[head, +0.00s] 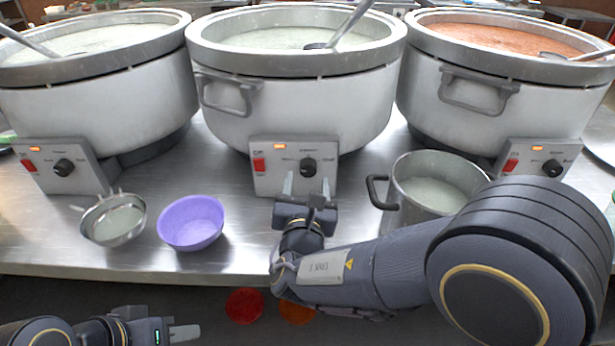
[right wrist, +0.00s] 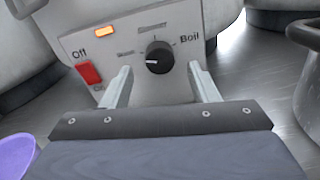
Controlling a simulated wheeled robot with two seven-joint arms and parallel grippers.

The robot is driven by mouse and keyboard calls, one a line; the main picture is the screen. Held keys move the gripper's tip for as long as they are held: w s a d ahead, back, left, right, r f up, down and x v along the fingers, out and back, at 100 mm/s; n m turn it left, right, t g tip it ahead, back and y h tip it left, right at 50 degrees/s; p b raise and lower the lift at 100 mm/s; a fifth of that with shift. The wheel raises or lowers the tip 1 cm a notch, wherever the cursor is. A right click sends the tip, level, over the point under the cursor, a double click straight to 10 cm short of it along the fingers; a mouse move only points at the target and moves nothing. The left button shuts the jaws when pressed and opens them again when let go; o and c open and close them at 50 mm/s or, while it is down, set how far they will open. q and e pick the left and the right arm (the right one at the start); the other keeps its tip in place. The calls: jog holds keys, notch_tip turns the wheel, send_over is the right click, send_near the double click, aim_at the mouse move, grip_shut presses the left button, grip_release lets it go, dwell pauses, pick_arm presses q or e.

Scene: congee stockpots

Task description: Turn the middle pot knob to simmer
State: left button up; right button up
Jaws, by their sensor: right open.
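The middle pot (head: 290,100) has a control box (head: 265,183) on its front with a black knob (head: 308,167). In the right wrist view the knob (right wrist: 159,57) has a white mark pointing left, towards a small blurred label and away from "Boil" on the right. A label above the knob is too blurred to read surely. My right gripper (head: 307,186) is open in front of the box; in the right wrist view its fingers (right wrist: 159,72) stand either side of and below the knob, apart from it. My left gripper (head: 183,332) is low at the left, its opening unclear.
A red switch (right wrist: 88,73) and lit orange lamp (right wrist: 105,31) are left of the knob. A purple bowl (head: 190,222), a strainer (head: 114,220) and a steel saucepan (head: 436,190) stand on the counter. Pots with knobs (head: 64,167) (head: 552,168) flank the middle one.

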aim_at(308, 168)
jog(key=shift+w, duration=1.2)
jog(key=c, duration=1)
jog(key=shift+o, duration=0.2)
jog(key=shift+f+m+b, duration=0.1)
jog(key=shift+m+b, duration=0.2)
jog(key=shift+b, duration=0.2)
jog(key=m+b, duration=1.1)
jog(key=b, duration=0.6)
jog(key=shift+f+y, duration=0.1)
jog(key=shift+y, duration=0.2)
jog(key=shift+r+m+g+b, duration=0.2)
jog(key=shift+m+g+b, duration=0.1)
jog(key=shift+m+b, duration=0.9)
